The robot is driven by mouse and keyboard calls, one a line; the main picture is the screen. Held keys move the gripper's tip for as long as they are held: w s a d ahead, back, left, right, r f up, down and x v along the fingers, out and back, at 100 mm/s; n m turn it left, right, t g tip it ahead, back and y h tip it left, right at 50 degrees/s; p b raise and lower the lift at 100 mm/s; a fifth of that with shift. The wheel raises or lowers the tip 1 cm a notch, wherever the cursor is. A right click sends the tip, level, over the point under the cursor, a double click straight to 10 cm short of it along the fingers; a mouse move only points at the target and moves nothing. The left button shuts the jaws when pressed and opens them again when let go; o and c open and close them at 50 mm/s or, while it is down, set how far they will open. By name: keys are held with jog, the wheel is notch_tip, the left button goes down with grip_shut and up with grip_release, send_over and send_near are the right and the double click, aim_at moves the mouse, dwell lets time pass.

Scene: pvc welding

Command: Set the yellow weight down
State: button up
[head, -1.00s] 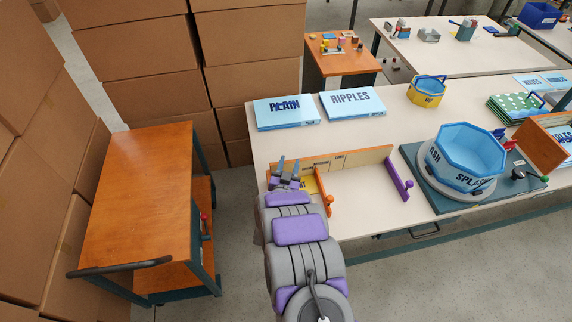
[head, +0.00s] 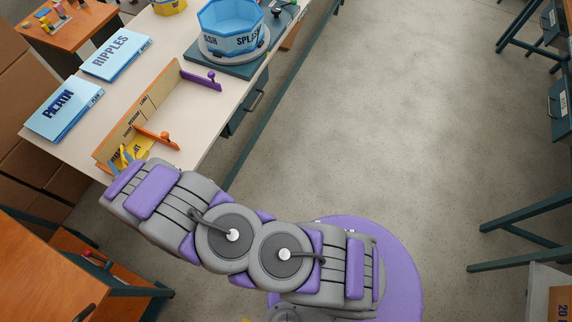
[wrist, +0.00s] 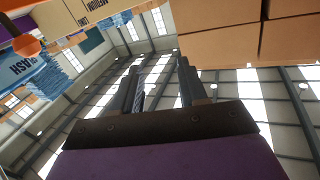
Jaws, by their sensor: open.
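My gripper (wrist: 160,80) is open in the wrist view, with nothing between its fingers. In the head view my arm's end is at the table's near left corner, beside the left end of the fixture. A small yellow patch (head: 142,149) shows there, partly hidden by my arm's end. I cannot tell whether it is the yellow weight or a yellow label on the fixture. No other clear yellow weight shows.
A wooden fixture (head: 158,100) with an orange clamp (head: 157,138) and a purple clamp (head: 201,81) lies on the table (head: 48,148).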

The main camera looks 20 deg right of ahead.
jog(key=w+d+r+m+g+h, duration=0.1)
jog(key=w+d+r+g, duration=0.2)
jog(key=d+r, duration=0.15)
jog(key=w+d+r+g+h, duration=0.1)
jog(key=w+d+r+g, duration=0.1)
jog(key=d+r, duration=0.25)
jog(key=s+d+r+g+h, duration=0.1)
jog(key=s+d+r+g, duration=0.1)
jog(key=d+r, duration=0.35)
jog(key=s+d+r+g+h, duration=0.1)
jog(key=s+d+r+g, duration=0.15)
jog(key=d, duration=0.65)
jog(key=s+d+r+m+g+h, duration=0.1)
jog(key=s+d+r+g, duration=0.15)
jog(key=s+d, duration=0.55)
jog(key=s+d+r+g+h, duration=0.1)
jog(key=s+d+r+h, duration=0.15)
jog(key=s+d, duration=0.45)
jog(key=s+d+r+m+g+h, duration=0.1)
jog(key=s+d+r+m+g, duration=0.1)
jog(key=s+d, duration=1.2)
jog(key=s+r+g, duration=0.1)
jog(key=s+g, duration=0.1)
jog(key=s, duration=0.1)
jog(key=shift+s+d, duration=0.2)
jog(key=shift+d, duration=0.05)
